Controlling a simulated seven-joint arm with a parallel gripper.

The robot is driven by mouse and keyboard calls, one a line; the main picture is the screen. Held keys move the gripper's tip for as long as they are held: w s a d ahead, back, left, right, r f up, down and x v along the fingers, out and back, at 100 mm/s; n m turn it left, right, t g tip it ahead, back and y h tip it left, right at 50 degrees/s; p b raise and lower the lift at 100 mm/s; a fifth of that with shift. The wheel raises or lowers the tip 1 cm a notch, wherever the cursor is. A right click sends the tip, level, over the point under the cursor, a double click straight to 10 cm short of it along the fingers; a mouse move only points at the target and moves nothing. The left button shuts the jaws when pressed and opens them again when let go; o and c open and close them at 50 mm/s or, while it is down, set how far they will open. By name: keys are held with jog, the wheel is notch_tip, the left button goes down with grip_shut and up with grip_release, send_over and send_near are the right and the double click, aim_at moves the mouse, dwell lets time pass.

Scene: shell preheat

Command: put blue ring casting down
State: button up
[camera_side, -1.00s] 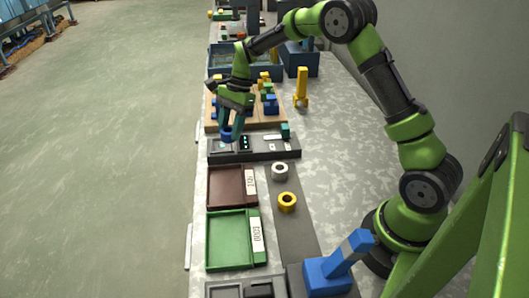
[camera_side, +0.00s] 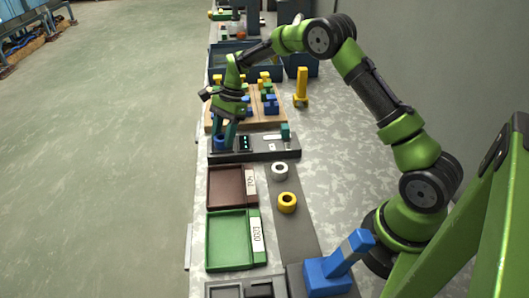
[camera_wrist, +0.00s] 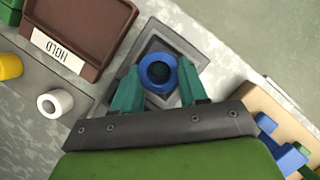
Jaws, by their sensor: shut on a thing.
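My gripper (camera_side: 222,138) is shut on the blue ring casting (camera_wrist: 146,66), with one teal finger on each side of it in the wrist view. The ring also shows low between the fingers in the side view (camera_side: 219,144). It is over the square recess (camera_wrist: 150,42) at the left end of the dark grey station (camera_side: 255,155). The ring's hole faces the wrist camera. I cannot tell whether its underside touches the recess floor.
A brown tray (camera_side: 211,188) labelled HOLD and a green tray (camera_side: 211,240) lie nearer the side camera. A wooden board (camera_side: 250,124) with coloured pieces lies just beyond the station.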

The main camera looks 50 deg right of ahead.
jog(key=o, duration=1.1)
jog(key=v, duration=1.2)
jog(key=s+a+r+n+t, duration=0.1)
jog(key=s+a+r+n, duration=0.2)
jog(key=s+r, duration=0.3)
jog(key=s+a+r+n+t+h, duration=0.2)
jog(key=s+a+r+n, duration=0.15)
jog(key=s+r, duration=0.35)
jog(key=s+f+n+t, duration=0.1)
jog(key=s+n, duration=0.1)
jog(key=s, duration=0.3)
jog(key=s+a+f+n+t, duration=0.1)
jog(key=s+n, duration=0.2)
jog(key=s, duration=0.2)
jog(key=s+a+f+n+t, duration=0.1)
jog(key=s+f+n+t, duration=0.1)
jog(key=s, duration=0.3)
jog(key=shift+s+a+n, duration=0.1)
jog(key=shift+s+n, duration=0.15)
jog(key=shift+s, duration=0.15)
